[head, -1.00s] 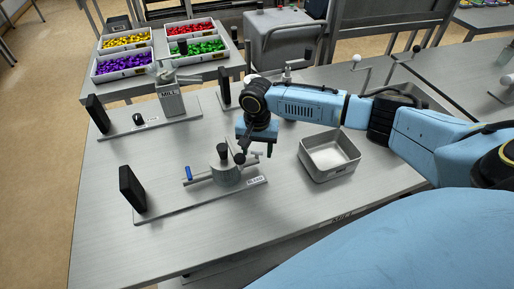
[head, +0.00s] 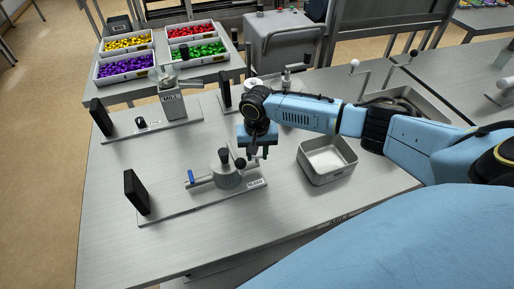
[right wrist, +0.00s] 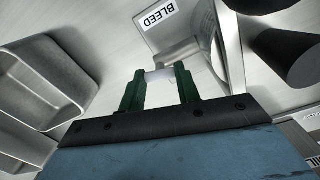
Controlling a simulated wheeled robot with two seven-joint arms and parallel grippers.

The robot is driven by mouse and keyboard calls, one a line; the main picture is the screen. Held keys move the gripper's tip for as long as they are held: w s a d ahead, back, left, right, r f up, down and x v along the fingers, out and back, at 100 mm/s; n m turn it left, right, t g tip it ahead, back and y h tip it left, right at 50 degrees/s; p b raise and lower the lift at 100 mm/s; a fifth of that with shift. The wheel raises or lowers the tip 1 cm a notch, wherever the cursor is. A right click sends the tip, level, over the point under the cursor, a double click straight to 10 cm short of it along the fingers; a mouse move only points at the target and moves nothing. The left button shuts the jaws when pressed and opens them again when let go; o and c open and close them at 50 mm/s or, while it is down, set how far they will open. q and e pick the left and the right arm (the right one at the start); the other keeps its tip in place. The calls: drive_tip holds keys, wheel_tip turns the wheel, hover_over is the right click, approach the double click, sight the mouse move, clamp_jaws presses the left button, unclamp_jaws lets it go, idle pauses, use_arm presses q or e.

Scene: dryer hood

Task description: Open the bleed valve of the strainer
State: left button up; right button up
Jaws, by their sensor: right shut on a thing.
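The strainer (head: 229,176) is a grey cylinder with a black knob on top and a blue-handled pipe at its left. It stands on a grey base plate with a BLEED label (head: 257,184), which also shows in the right wrist view (right wrist: 160,17). My right gripper (head: 259,154) is at the strainer's right side, above the label end. In the right wrist view, its green fingers (right wrist: 159,80) are shut on a small pale part between them, seemingly the bleed valve's handle. The fingers and wrist hide most of that part. My left gripper is not in view.
An open metal tray (head: 327,160) stands right of the strainer, close to my right arm. A black upright block (head: 136,192) stands at the plate's left end. The MILL device (head: 173,103) is behind. The front of the table is clear.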

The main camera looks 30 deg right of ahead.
drive_tip(key=shift+n+p, duration=0.95)
drive_tip(key=shift+n, duration=0.55)
drive_tip(key=o, duration=1)
wheel_tip(320, 180, up, 13)
drive_tip(key=shift+r, duration=0.2)
